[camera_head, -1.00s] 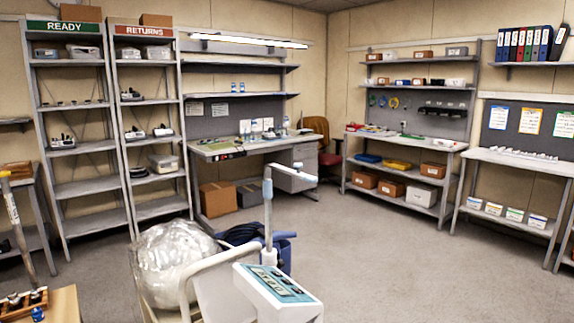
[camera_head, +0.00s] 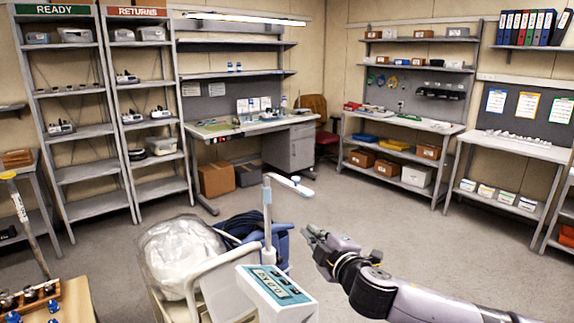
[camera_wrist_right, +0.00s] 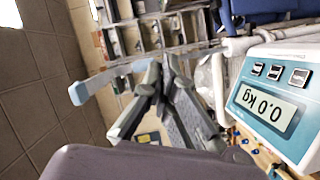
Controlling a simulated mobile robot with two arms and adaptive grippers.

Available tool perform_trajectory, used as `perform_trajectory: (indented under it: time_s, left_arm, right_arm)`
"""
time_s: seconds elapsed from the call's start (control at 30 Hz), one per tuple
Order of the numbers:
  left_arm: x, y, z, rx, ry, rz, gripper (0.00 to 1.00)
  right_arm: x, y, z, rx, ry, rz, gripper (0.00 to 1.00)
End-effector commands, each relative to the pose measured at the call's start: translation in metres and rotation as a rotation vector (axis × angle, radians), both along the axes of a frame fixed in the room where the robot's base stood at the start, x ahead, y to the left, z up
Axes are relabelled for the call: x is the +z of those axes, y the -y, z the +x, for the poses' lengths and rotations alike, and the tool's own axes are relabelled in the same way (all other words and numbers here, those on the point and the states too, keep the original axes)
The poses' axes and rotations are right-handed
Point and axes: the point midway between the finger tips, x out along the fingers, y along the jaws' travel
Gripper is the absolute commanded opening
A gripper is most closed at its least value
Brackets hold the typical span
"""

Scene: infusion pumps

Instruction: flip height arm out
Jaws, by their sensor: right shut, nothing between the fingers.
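The scale's light grey column (camera_head: 267,228) stands upright behind its white and teal display head (camera_head: 276,290). The height arm (camera_head: 289,184) juts out from the column's top toward the right. In the right wrist view the height arm (camera_wrist_right: 118,73) reaches left and ends in a pale blue tip. The display there (camera_wrist_right: 265,108) reads 0.0 kg. My right gripper (camera_head: 309,233) is to the right of the column and lower than the arm in the head view. In the wrist view it (camera_wrist_right: 163,72) is shut and empty; its fingertips overlap the arm in the picture, and contact cannot be told.
A clear plastic-wrapped bundle (camera_head: 182,252) and a blue item (camera_head: 277,246) stand beside the scale. A wooden table (camera_head: 72,300) with small parts is at the lower left. Shelves (camera_head: 92,130) and benches (camera_head: 520,146) line the walls. The middle floor is clear.

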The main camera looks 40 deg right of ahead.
Motion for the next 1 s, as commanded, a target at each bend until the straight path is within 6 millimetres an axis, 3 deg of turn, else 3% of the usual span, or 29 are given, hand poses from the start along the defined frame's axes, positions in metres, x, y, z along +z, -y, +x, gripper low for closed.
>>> perform_trajectory:
  time_s: [0.03, 0.1, 0.23, 0.37, 0.77, 1.0]
  left_arm:
    - [0.01, 0.001, 0.0, 0.0, 0.0, -0.001, 0.3]
    - [0.014, 0.001, 0.0, 0.0, 0.0, -0.001, 0.3]
    - [0.015, 0.001, 0.0, -0.001, 0.0, -0.001, 0.3]
    - [0.014, 0.001, -0.001, -0.002, -0.001, -0.002, 0.3]
    - [0.016, 0.003, -0.001, -0.002, -0.001, -0.003, 0.3]
    - [0.027, 0.003, 0.0, -0.002, -0.001, -0.003, 0.3]
  right_arm:
    - [0.042, -0.024, -0.009, 0.049, 0.044, -0.046, 0.0]
    - [0.077, -0.05, -0.021, 0.097, 0.089, -0.09, 0.0]
    - [0.115, -0.076, -0.032, 0.158, 0.151, -0.165, 0.0]
    - [0.126, -0.081, -0.032, 0.179, 0.173, -0.193, 0.0]
    - [0.127, -0.08, -0.03, 0.178, 0.174, -0.192, 0.0]
    - [0.131, -0.077, -0.016, 0.175, 0.176, -0.188, 0.0]
